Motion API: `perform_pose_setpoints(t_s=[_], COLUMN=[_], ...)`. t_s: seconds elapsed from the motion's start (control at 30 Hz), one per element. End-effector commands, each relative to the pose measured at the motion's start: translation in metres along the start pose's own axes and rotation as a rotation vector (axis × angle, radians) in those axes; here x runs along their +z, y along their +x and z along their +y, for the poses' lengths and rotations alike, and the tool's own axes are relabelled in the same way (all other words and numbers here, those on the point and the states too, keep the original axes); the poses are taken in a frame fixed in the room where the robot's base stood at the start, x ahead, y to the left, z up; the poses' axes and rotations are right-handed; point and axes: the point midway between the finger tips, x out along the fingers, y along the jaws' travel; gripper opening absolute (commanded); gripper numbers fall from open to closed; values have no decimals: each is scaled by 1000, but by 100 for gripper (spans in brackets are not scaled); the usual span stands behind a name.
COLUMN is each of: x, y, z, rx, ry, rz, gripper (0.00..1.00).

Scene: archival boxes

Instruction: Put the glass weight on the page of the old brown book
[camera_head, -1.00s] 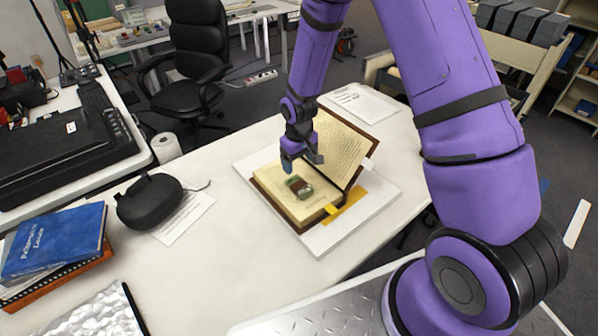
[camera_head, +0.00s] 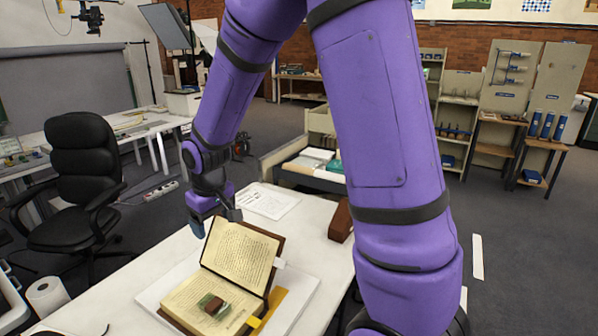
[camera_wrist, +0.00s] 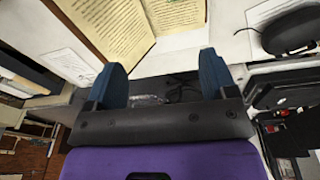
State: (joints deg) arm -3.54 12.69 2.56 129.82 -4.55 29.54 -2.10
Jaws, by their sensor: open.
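The glass weight (camera_head: 212,305), a small green and brown block, lies on the lower page of the open old brown book (camera_head: 240,247). The book's other page stands propped up at a slant behind it. Part of the book's printed pages and brown cover shows in the wrist view (camera_wrist: 105,20), but the weight does not show there. My gripper (camera_head: 215,222) is open and empty, above and behind the raised page, apart from the weight. Its two blue fingers stand wide apart in the wrist view (camera_wrist: 164,80).
The book rests on a white board (camera_head: 155,292) on the white table (camera_head: 110,300), with a yellow strip (camera_head: 272,310) beside it. Printed sheets (camera_head: 267,200) lie behind. A brown box (camera_head: 341,221) stands at right. A black chair (camera_head: 80,170) is at left. A black case (camera_wrist: 288,32) shows in the wrist view.

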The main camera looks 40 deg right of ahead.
Motion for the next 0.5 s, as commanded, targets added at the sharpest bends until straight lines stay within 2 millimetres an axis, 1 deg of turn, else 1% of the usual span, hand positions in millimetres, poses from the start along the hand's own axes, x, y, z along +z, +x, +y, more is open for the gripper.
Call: perform_pose_setpoints(t_s=[0.03, 0.2, 0.37, 0.5], x=[6, 30, 59, 88], y=[-20, -73, -116, -150], z=[2, 7, 9, 9], rx=[5, 16, 22, 25], ry=[11, 45, 78, 106], rz=[22, 70, 115, 155], gripper=[78, 78, 78, 78])
